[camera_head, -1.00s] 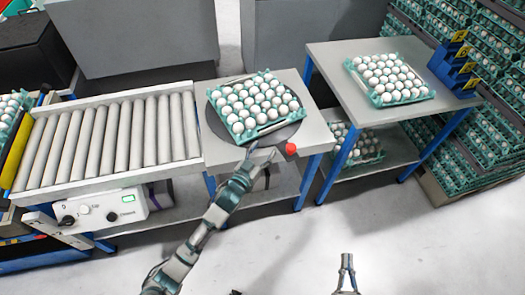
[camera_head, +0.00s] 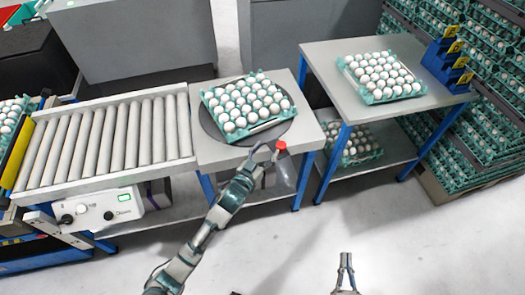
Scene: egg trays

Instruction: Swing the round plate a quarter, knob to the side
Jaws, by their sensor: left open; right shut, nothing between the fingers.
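The dark round plate (camera_head: 210,122) lies on the light table between the roller conveyor and the right-hand table. A teal tray of white eggs (camera_head: 247,104) rests on it, turned slightly askew. The red knob (camera_head: 281,146) is at the plate's front right edge. My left gripper (camera_head: 266,151) is open just left of the knob, its fingers close to it; I cannot tell whether they touch. My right gripper (camera_head: 345,262) is shut and empty, low over the floor at the bottom of the view, far from the plate.
The roller conveyor (camera_head: 105,138) adjoins the plate's table on the left. The right-hand table (camera_head: 335,55) holds another egg tray (camera_head: 381,77) and blue numbered holders (camera_head: 447,66). Stacked egg trays (camera_head: 490,110) stand at far right. The floor in front is clear.

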